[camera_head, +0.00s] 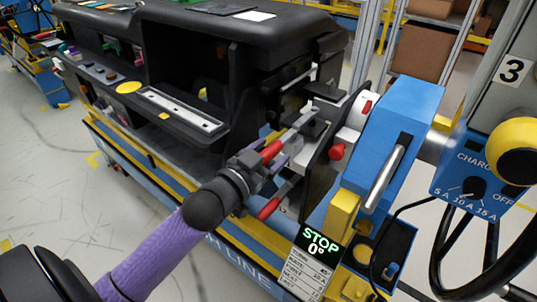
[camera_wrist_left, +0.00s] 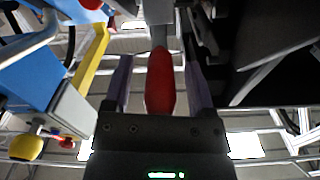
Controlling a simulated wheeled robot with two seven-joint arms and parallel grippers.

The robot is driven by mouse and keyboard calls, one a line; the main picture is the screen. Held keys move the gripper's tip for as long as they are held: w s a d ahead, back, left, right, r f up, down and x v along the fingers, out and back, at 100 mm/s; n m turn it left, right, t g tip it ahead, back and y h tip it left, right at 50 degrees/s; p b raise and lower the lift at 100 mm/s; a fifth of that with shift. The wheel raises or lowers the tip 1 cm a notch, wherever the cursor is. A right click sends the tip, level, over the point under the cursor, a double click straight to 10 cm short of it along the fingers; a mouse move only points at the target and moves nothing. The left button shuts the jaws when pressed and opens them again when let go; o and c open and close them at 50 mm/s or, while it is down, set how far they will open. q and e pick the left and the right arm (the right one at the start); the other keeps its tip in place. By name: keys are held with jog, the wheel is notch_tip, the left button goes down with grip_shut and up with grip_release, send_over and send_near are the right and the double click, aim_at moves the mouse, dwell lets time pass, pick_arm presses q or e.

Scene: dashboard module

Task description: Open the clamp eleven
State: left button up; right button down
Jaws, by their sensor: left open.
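My left gripper (camera_head: 275,150) reaches in from the lower left to the right end of the black dashboard module (camera_head: 285,38). It is open, with its fingers on either side of a red clamp handle (camera_head: 271,151). In the left wrist view the red handle (camera_wrist_left: 160,82) stands between the two purple-sided fingers, with gaps on both sides, and joins a grey metal part above. A second red handle (camera_head: 268,208) sits lower, below the gripper. No number marking the clamp as eleven is readable, and its base is partly hidden by the gripper. My right gripper is out of view.
A blue machine housing (camera_head: 408,110) with a metal handle stands close on the right, with red knobs (camera_head: 337,152) on its plate. A display (camera_head: 320,241) reads STOP 0°. A charger box (camera_head: 478,180) with black cables is at far right. Open floor (camera_head: 50,180) lies left.

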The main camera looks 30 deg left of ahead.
pick_arm(q)
grip_shut()
dwell(1.4)
